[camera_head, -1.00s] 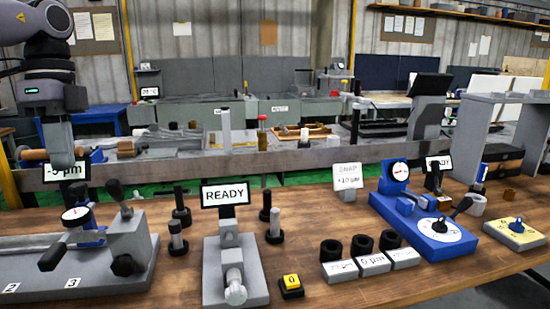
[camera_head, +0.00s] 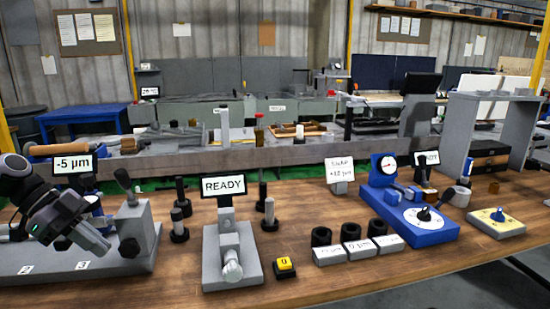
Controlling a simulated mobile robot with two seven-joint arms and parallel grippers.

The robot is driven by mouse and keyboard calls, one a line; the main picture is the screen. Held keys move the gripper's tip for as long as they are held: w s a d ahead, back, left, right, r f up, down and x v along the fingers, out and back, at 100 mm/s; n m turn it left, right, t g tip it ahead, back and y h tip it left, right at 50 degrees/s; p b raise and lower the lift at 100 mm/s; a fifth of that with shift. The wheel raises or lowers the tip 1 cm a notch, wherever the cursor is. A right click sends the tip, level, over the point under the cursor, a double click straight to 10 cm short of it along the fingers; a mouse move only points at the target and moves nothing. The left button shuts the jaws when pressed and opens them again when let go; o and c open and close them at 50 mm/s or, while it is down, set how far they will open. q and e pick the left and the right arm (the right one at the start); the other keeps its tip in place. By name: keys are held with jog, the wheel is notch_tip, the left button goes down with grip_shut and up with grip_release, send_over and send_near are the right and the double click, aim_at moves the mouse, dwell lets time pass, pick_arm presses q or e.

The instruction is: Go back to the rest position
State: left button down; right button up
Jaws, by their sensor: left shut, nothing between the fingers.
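My left gripper (camera_head: 101,246) is low at the left edge, tilted down to the right. It is shut and empty, in front of the grey measuring fixture (camera_head: 142,232) with black knobs, and hides part of it. It looks close to the fixture's base; I cannot tell whether they touch. My right gripper is not in view.
A "-5 µm" sign (camera_head: 73,164) stands behind the gripper. To the right are a grey stand with a "READY" sign (camera_head: 223,187), dark posts, black rings (camera_head: 350,231) and a blue gauge device (camera_head: 410,219). The wooden bench front (camera_head: 185,284) has bare room.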

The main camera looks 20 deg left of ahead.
pick_arm(q)
jog(key=s+d+f+n+t, duration=0.1)
jog(key=d+f+n+t, duration=0.2)
jog(key=f, duration=0.5)
jog(key=s+d+f+n+t+y, duration=0.1)
jog(key=s+d+f+t, duration=0.2)
jog(key=f, duration=0.4)
jog(key=d+f+n+t, duration=0.3)
jog(key=f+t, duration=0.2)
jog(key=f, duration=0.3)
jog(key=s+d+f+n+g+y, duration=0.1)
jog(key=s+d+f, duration=0.3)
jog(key=d, duration=0.4)
jog(key=s+d+f+n+g+y, duration=0.2)
jog(key=s+d+f+n+y, duration=0.2)
jog(key=d, duration=0.5)
jog(key=shift+f, duration=0.7)
jog(key=shift+s+a, duration=0.15)
